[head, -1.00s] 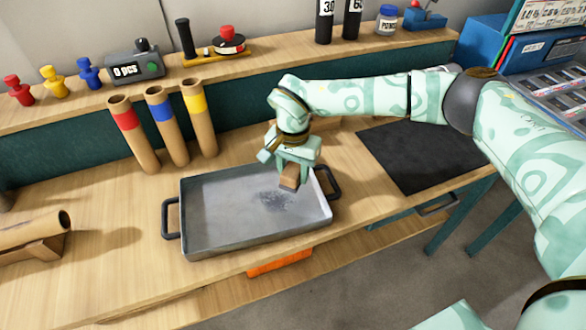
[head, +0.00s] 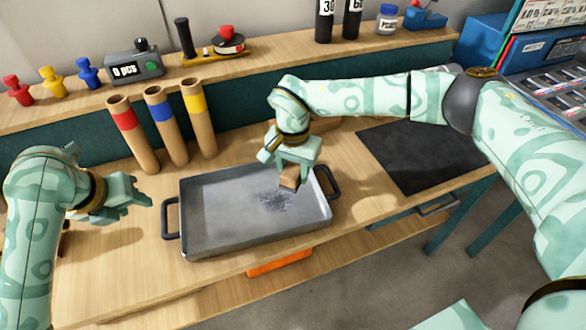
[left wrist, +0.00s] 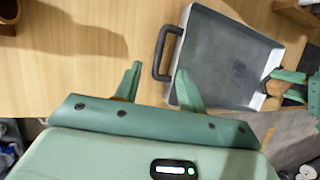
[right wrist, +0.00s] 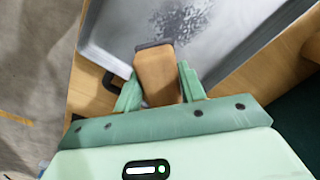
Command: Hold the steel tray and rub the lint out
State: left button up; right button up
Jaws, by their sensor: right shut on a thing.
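The steel tray (head: 225,230) lies on the wooden bench with a dark handle at each short side. A dark grey patch of lint (head: 275,199) is on its floor, right of the middle; it also shows in the right wrist view (right wrist: 180,22). My right gripper (head: 293,172) is shut on a brown block with a dark edge (right wrist: 158,75), held over the tray's right part near the lint. Whether the block touches the tray I cannot tell. My left gripper (head: 148,190) is open and empty, left of the tray, near its left handle (left wrist: 165,52).
Three cardboard tubes with red (head: 131,135), blue (head: 167,127) and yellow (head: 199,120) bands stand behind the tray. A black mat (head: 415,155) lies to the right. A shelf at the back holds a counter box (head: 135,67) and bottles. An orange item (head: 280,263) shows below the bench front.

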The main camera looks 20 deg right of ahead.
aim_at(162, 214)
pick_arm(q)
jog(key=x, duration=1.2)
jog(key=shift+s+d, duration=0.1)
jog(key=shift+r, duration=0.1)
grip_shut()
